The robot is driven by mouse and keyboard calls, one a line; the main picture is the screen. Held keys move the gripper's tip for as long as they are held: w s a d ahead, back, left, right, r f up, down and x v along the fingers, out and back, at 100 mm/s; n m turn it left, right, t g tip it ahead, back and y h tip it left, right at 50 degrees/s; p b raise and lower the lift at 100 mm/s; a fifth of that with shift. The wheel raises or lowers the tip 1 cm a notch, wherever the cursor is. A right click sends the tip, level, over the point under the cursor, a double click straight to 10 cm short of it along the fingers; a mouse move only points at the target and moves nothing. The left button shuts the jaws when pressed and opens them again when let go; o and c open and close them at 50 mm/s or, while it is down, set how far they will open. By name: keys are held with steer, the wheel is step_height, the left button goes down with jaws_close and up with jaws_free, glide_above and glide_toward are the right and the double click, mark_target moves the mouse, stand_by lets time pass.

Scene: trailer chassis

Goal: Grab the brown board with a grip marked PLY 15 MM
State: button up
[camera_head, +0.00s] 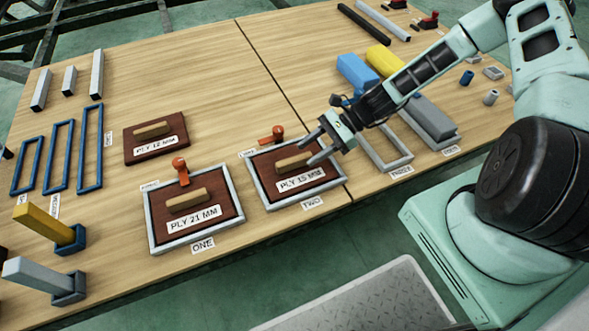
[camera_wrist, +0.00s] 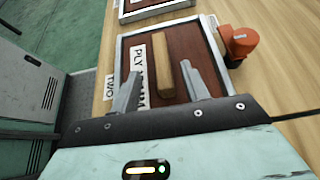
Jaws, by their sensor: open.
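The brown board marked PLY 15 MM (camera_head: 322,181) lies flat inside a grey frame labelled TWO, with a wooden grip (camera_head: 292,163) on top. In the wrist view the board (camera_wrist: 188,48) and its upright-looking grip (camera_wrist: 161,63) show between my fingers. My gripper (camera_head: 318,146) is open over the board's right part. In the wrist view my gripper's fingertips (camera_wrist: 162,62) stand either side of the grip, apart from it. How high they are above the board I cannot tell. An orange-knobbed clamp (camera_head: 273,135) sits at the frame's far edge, also seen in the wrist view (camera_wrist: 240,42).
The PLY 21 MM board (camera_head: 215,222) lies in frame ONE at left, with an orange clamp (camera_head: 181,170). The PLY 12 MM board (camera_head: 155,148) lies loose behind. An empty grey frame (camera_head: 385,160) is at right. Open tabletop lies behind the boards.

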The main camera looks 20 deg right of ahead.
mark_target(298, 158)
steer(key=shift+b+x, duration=0.95)
steer(key=shift+x, duration=1.85)
steer(key=shift+w+r, duration=0.15)
steer(key=shift+c, duration=0.3)
jaws_close()
